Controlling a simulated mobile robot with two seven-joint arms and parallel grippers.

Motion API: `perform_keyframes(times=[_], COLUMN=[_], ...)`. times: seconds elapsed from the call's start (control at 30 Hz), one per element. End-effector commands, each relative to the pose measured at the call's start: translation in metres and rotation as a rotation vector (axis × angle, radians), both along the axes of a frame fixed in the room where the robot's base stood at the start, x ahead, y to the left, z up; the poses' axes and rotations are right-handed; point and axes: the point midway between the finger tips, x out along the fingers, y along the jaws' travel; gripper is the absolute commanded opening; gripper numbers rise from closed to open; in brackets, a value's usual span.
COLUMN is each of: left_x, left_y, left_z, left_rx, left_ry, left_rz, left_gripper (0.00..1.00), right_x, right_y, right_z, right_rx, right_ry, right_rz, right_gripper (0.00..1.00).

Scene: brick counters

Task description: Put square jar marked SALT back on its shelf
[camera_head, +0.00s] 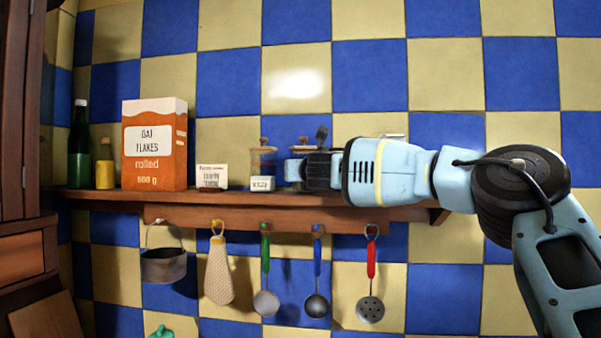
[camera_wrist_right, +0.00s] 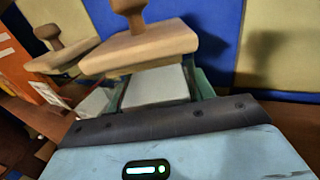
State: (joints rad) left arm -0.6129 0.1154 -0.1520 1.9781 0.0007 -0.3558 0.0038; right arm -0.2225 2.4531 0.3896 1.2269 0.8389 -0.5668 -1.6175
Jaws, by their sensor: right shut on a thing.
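My right gripper (camera_head: 305,168) comes in from the right, level with the wall shelf (camera_head: 330,208). It is shut on a square glass jar with a wooden knobbed lid; the lid (camera_wrist_right: 140,50) shows large in the wrist view. In the head view the gripper hides most of this jar, and I cannot read SALT on it. Its base is close to the shelf top; I cannot tell whether it touches. A similar jar (camera_head: 262,168) with a small white label stands just left of it, also in the wrist view (camera_wrist_right: 62,55). My left gripper is not in view.
On the shelf's left are a dark bottle (camera_head: 79,150), a yellow jar (camera_head: 105,172), an oat flakes box (camera_head: 155,150) and a small white packet (camera_head: 211,177). A pot (camera_head: 163,266) and several utensils hang below. A dark wooden cabinet (camera_head: 18,110) stands at far left.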

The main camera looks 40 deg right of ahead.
Motion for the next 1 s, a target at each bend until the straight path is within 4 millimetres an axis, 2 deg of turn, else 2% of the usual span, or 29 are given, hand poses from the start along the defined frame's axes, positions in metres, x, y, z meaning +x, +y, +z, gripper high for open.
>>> perform_keyframes(times=[0.17, 0.33, 0.37, 0.5, 0.87, 1.0], left_x=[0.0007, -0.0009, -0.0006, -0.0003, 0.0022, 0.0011], left_y=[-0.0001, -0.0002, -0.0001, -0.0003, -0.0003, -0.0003], left_z=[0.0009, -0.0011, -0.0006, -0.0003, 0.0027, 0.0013], left_rx=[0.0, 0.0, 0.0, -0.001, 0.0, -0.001], left_ry=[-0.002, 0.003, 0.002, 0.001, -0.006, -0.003], left_rz=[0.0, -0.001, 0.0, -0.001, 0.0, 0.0], left_gripper=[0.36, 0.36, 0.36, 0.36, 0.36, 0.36], right_x=[-0.001, -0.0006, -0.0005, -0.0006, -0.0011, -0.0095], right_y=[0.0004, 0.0004, 0.0002, 0.0001, 0.0001, 0.0055], right_z=[0.0035, -0.0013, -0.002, -0.0016, 0.0035, 0.0021], right_rx=[0.0, -0.001, 0.0, 0.0, 0.0, 0.0], right_ry=[-0.004, -0.003, -0.001, -0.001, -0.004, -0.001], right_rz=[0.001, 0.0, 0.0, 0.0, 0.0, 0.003], right_gripper=[0.19, 0.19, 0.57, 0.74, 0.74, 0.74])
